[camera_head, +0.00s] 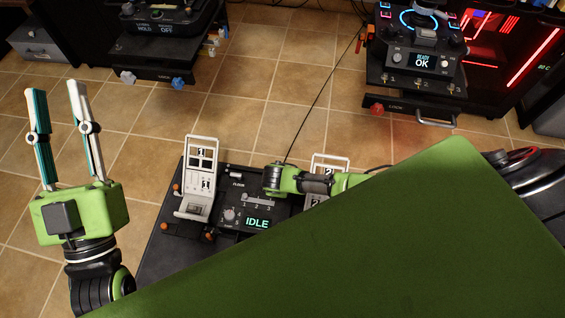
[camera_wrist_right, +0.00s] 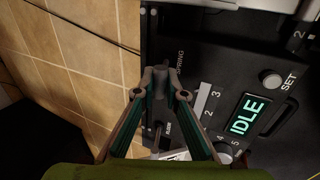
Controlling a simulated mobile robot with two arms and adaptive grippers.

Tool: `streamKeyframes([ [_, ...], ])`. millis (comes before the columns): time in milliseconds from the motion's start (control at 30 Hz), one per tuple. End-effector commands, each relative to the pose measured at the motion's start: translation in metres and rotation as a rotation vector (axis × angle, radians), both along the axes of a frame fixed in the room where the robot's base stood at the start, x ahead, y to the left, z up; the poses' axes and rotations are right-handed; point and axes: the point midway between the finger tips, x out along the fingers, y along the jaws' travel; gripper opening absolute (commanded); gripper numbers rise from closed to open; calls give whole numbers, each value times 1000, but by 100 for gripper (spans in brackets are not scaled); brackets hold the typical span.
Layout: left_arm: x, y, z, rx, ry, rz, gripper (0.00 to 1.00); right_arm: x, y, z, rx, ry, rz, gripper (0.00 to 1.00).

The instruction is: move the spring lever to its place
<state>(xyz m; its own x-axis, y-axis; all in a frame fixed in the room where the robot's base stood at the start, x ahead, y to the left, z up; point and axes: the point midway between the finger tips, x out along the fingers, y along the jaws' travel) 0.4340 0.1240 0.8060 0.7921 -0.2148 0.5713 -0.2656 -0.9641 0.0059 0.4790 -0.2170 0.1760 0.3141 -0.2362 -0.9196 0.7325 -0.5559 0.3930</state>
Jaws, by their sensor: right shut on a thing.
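The spring lever (camera_wrist_right: 160,76) is a dark grey knob beside the SPRING label on a black panel, in the right wrist view. My right gripper (camera_wrist_right: 161,97) has its fingertips closed around it, one on each side. The gripper hides part of the lever and its slot. In the head view, my right wrist is over the panel (camera_head: 228,245), but its fingers and the lever are hidden. My left gripper (camera_head: 58,92) is raised at the left with its fingers apart and empty, away from the panel.
Two consoles stand at the back, one reading READY OK (camera_head: 422,61). My large green body part hides the front right. Tiled floor lies between.

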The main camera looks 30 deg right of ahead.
Motion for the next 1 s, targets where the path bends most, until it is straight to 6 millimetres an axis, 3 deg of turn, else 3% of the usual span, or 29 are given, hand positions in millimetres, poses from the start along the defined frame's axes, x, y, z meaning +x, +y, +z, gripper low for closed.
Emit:
streamKeyframes([
  [333,15,-1,-23,37,127,7,30,4,-2,2,-41,-55,1,0],
  [867,17,-1,-27,42,145,7,30,3,-2,2,-48,-62,4,0],
  [900,17,-1,-27,41,144,7,30,3,-2,2,-48,-60,4,23],
  [933,17,-1,-27,41,144,7,30,3,-2,2,-47,-61,3,28],
  [1000,17,-1,-27,41,144,7,30,2,-2,1,-46,-59,3,28],
])
